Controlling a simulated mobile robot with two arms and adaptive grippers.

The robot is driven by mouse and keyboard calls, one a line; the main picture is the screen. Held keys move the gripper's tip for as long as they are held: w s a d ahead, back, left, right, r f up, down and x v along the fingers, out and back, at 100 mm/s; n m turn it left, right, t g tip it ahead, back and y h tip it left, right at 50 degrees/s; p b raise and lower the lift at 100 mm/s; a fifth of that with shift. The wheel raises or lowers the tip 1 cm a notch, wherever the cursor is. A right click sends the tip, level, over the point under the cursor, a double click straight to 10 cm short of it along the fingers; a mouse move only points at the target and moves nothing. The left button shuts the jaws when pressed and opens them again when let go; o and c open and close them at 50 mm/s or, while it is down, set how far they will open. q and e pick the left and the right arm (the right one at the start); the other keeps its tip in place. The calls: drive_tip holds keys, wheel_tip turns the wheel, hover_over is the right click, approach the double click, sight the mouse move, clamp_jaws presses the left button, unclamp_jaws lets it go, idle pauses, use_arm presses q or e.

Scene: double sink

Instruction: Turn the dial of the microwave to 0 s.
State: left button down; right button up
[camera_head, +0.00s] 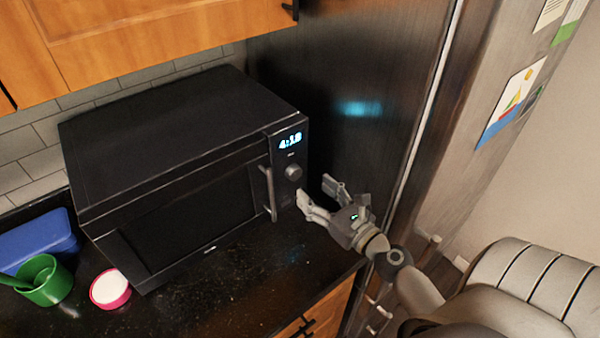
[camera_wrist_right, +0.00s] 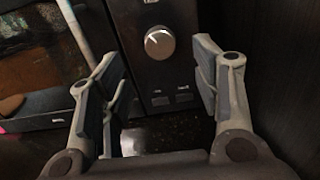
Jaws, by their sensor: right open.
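The black microwave (camera_head: 185,165) stands on the dark counter with its door shut. Its lit display (camera_head: 290,141) seems to read 4:18. The round grey dial (camera_head: 293,172) sits below the display, right of the door handle (camera_head: 268,193). The right wrist view also shows the dial (camera_wrist_right: 160,42), with a light mark near its upper left. My right gripper (camera_head: 318,190) is open and empty, in front of the control panel and a little below the dial. In the wrist view the dial lies beyond and between the fingers (camera_wrist_right: 160,95), not touched. My left gripper is not in view.
A tall dark fridge (camera_head: 350,100) stands close to the right of the microwave. A green cup (camera_head: 45,282), a pink-rimmed bowl (camera_head: 110,290) and a blue container (camera_head: 38,243) are at the left. The counter (camera_head: 240,285) before the microwave is clear. Wooden cabinets (camera_head: 150,40) hang above.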

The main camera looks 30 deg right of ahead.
sight(296, 176)
drive_tip(key=w+p, duration=0.1)
drive_tip(key=w, duration=0.2)
drive_tip(key=shift+w+a+r, duration=0.1)
drive_tip(key=shift+w, duration=0.15)
drive_tip(key=shift+w+a+p, duration=0.1)
drive_tip(key=shift+w+p, duration=0.2)
drive_tip(key=shift+w, duration=1.3)
drive_tip(key=c, duration=1)
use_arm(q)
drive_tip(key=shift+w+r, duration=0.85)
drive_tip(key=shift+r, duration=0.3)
use_arm(e)
drive_tip(key=shift+c, duration=0.2)
